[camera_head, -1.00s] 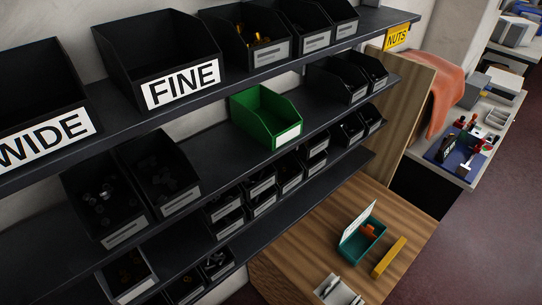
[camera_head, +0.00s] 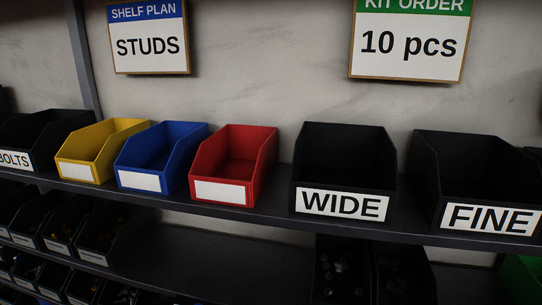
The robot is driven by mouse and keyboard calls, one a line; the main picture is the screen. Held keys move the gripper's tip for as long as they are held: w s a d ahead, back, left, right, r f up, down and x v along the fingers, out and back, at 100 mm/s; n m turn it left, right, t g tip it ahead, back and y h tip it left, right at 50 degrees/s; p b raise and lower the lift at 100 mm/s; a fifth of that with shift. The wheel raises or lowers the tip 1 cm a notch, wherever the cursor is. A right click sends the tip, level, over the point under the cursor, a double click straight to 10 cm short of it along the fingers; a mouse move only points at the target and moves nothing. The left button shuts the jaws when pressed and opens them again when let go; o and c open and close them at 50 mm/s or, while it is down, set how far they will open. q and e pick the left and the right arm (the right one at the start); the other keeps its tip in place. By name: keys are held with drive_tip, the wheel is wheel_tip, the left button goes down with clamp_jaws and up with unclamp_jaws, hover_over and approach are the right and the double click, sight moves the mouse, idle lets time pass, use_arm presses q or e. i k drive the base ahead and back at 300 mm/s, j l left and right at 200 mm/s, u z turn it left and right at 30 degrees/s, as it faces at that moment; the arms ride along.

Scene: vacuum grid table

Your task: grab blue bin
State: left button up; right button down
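The blue bin (camera_head: 140,181) stands upright on the upper shelf, left of the middle of the head view. It has a blank white label on its front and looks empty inside as far as I can see. A yellow bin (camera_head: 80,172) stands close on its left and a red bin (camera_head: 221,192) close on its right. Neither of my grippers shows in the view.
Black bins marked WIDE (camera_head: 341,208) and FINE (camera_head: 491,219) stand to the right on the shelf (camera_head: 270,211), and a BOLTS bin (camera_head: 15,161) at the far left. Signs STUDS (camera_head: 148,46) and 10 pcs (camera_head: 408,44) hang behind. A green bin (camera_head: 520,272) shows lower right.

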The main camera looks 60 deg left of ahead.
sight(157, 159)
drive_tip(key=u, duration=2.3)
